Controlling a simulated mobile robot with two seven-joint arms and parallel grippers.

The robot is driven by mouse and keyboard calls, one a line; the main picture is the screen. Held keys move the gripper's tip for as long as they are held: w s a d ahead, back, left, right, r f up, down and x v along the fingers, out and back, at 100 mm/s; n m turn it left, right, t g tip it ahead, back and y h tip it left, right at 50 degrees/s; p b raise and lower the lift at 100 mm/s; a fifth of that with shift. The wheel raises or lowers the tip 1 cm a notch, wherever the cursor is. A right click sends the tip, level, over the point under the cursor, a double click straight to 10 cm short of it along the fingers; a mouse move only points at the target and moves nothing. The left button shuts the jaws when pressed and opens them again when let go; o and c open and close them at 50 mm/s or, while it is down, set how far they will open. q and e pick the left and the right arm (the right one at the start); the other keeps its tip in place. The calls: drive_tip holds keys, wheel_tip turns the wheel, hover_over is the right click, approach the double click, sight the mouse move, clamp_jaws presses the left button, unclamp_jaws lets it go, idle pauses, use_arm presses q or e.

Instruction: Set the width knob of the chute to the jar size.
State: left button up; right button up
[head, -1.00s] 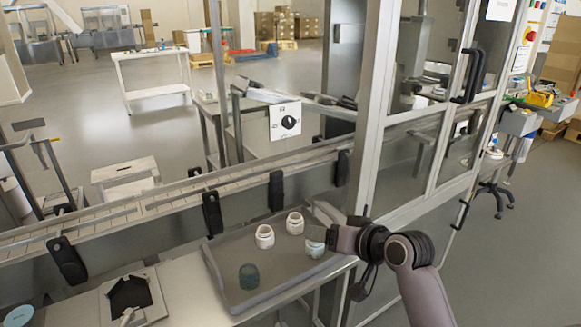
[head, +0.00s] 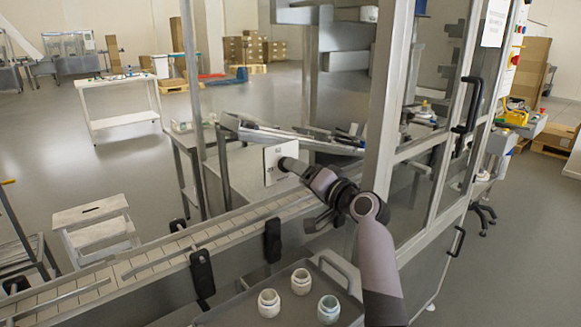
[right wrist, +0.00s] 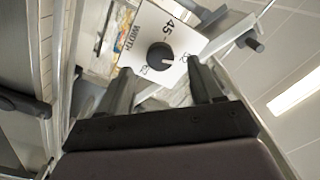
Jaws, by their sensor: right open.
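The width knob (right wrist: 160,56) is a black round dial with a small pale pointer mark on a white plate (right wrist: 182,27). The plate reads "WIDTH" and "45" near the top, with "62" at lower left and another number at right, too small to read surely. My right gripper (right wrist: 159,68) is open, its fingers on either side of the knob in the picture; I cannot tell whether they touch it. In the head view the right gripper (head: 288,164) is at the plate (head: 270,172) on the chute (head: 295,138) and hides the knob. My left gripper is out of view.
A conveyor (head: 170,250) with a rail runs below the plate. A metal frame post (head: 385,100) is close to the right of my arm.

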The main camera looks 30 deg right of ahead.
drive_tip(key=shift+w+a, duration=0.2)
drive_tip(key=shift+w, duration=1.75)
drive_tip(key=c, duration=1.1)
